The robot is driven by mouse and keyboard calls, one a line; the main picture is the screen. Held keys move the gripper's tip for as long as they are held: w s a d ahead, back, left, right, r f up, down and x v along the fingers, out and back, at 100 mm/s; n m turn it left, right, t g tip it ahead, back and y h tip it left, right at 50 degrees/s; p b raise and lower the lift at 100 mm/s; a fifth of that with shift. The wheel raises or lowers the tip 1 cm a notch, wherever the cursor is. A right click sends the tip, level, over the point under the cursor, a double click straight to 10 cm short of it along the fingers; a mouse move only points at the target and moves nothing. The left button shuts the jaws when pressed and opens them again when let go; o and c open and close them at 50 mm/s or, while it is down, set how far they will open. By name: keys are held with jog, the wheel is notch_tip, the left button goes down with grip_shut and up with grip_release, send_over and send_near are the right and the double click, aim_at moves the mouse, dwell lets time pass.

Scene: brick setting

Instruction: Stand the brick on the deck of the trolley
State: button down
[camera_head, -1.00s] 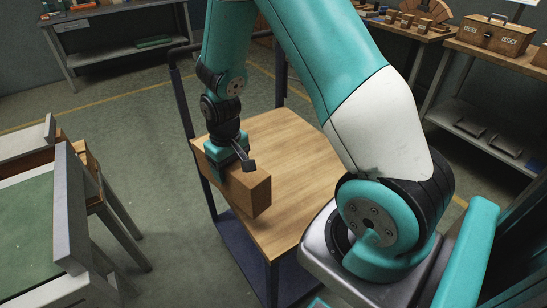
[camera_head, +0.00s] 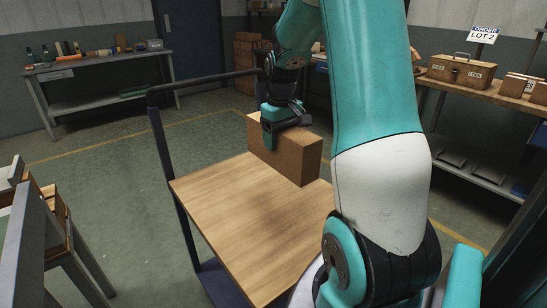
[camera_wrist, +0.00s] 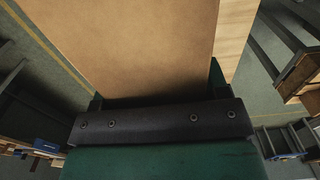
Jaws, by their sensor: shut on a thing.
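A brown brick (camera_head: 290,152) is held in my gripper (camera_head: 284,122), which is shut on it from above. The brick is level, its long side running from left to right. In the head view it is over the back part of the trolley's wooden deck (camera_head: 240,215); I cannot tell how large the gap below it is. In the wrist view the brick (camera_wrist: 130,45) fills the upper middle, and a strip of the deck (camera_wrist: 235,35) shows beside it. The brick hides part of the deck's far edge.
The trolley's dark push handle (camera_head: 205,83) rises at its far left side. A workbench (camera_head: 100,68) with small items stands at the back left. A shelf with a wooden toolbox (camera_head: 459,70) stands at the right. The front of the deck is bare.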

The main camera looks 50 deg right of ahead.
notch_tip(320, 180, down, 17)
jog(key=shift+f+b, duration=0.1)
jog(key=shift+b, duration=0.5)
jog(key=shift+f, duration=0.15)
jog(key=shift+c, duration=0.7)
grip_release()
